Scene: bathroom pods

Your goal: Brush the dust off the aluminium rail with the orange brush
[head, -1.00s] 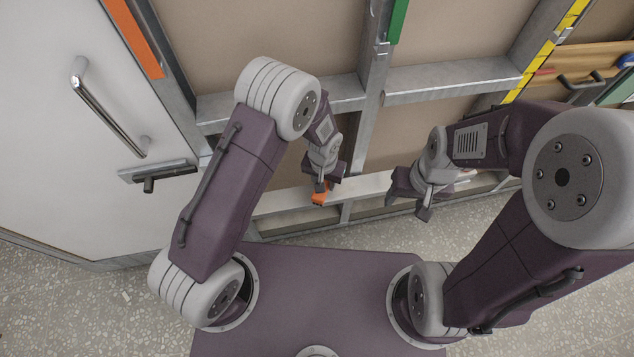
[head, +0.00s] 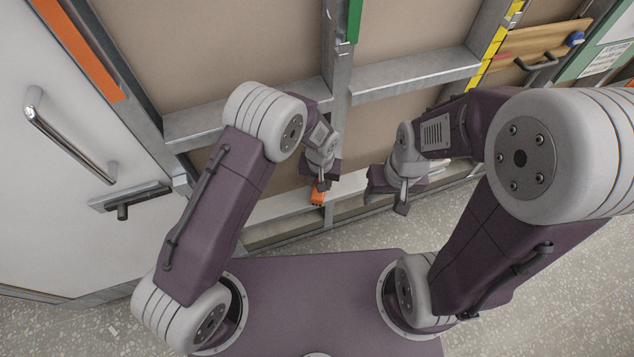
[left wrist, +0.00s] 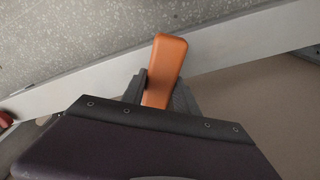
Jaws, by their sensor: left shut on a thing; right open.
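The orange brush (head: 317,197) is in the jaws of my left gripper (head: 321,187), which is shut on it. In the left wrist view the brush's orange body (left wrist: 166,62) stands out between the two dark fingers, in front of the rail. The pale aluminium rail (head: 275,208) runs low across the wall frame, behind the brush; it also crosses the left wrist view (left wrist: 230,50) diagonally. I cannot tell whether the brush touches it. The bristles are hidden and no dust is clear. My right gripper (head: 386,198) is open and empty, to the right of the brush.
A white door with a chrome handle (head: 70,137) is at the left. A metal upright (head: 338,75) and a cross rail (head: 415,76) form the wall frame. A wooden board (head: 535,42) hangs at the upper right. Speckled floor (head: 455,215) lies below the wall.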

